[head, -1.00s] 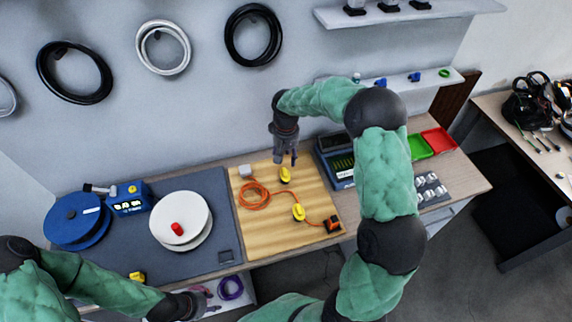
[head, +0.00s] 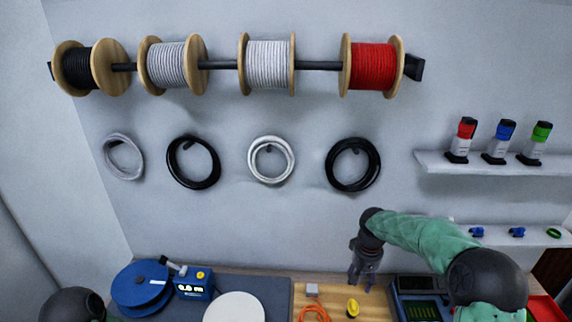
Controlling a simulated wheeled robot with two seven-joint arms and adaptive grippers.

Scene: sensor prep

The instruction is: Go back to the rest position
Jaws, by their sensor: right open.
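My right gripper (head: 362,281) hangs fingers down over the right part of the wooden board (head: 380,307). It is open and empty, above and just right of a yellow piece (head: 352,307) on the board, apart from it as far as I can see. Its green-sleeved arm comes in from the lower right.
A blue reel (head: 141,287), a blue meter (head: 194,285) and a white disc (head: 234,308) are on the bench at left. A dark-blue device (head: 420,309) is beside my right arm. Wall spools (head: 268,64), hanging coils (head: 271,160) and a shelf (head: 495,164) are above.

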